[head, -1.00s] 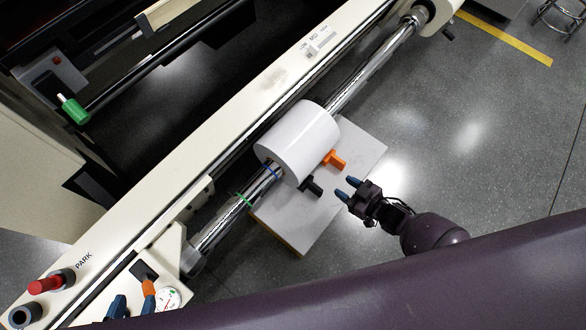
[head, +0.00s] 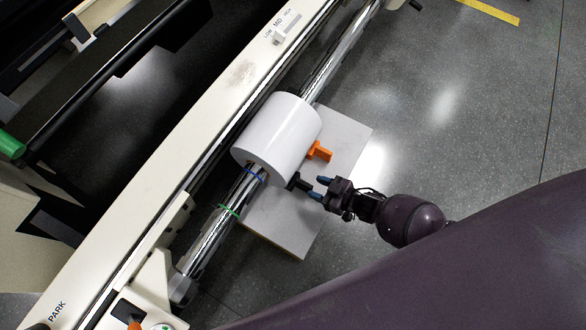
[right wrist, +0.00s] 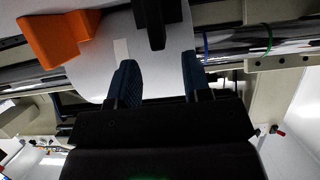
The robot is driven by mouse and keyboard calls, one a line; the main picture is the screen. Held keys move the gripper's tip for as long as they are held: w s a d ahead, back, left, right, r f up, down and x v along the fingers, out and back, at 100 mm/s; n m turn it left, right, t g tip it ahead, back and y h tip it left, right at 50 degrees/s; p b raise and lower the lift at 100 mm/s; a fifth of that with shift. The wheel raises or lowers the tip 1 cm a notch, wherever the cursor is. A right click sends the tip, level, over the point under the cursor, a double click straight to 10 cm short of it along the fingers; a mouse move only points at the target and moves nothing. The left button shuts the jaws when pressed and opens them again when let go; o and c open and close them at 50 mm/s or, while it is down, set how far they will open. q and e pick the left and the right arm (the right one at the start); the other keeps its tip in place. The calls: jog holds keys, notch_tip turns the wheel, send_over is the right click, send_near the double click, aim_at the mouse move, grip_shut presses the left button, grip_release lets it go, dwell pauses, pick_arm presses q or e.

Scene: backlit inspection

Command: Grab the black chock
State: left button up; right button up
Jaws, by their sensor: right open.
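The black chock (head: 298,182) lies on the pale board beside the white roll (head: 278,135), at the roll's lower right. It also shows in the right wrist view (right wrist: 155,22), at the top, ahead of the fingers. My right gripper (head: 319,188) is open with blue fingertips, just right of the chock and pointing at it. In the right wrist view the open fingers (right wrist: 160,72) sit either side of the chock's line, with its near end close to the gap. Nothing is held. My left gripper is not in view.
An orange chock (head: 319,151) stands beside the roll, above the black one; it also shows in the right wrist view (right wrist: 58,38). The roll sits on a chrome shaft (head: 212,237) along a cream machine beam (head: 235,75). The pale board (head: 345,140) lies beneath; grey floor is open to the right.

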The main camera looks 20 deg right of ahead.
aim_at(305, 183)
jog(key=x, duration=0.1)
jog(key=b+x, duration=0.1)
jog(key=shift+a+f, duration=0.2)
jog(key=shift+f, duration=0.2)
jog(key=shift+w+a+f, duration=0.1)
jog(key=shift+w+a, duration=0.25)
jog(key=shift+w, duration=0.3)
jog(key=shift+c, duration=0.2)
grip_shut()
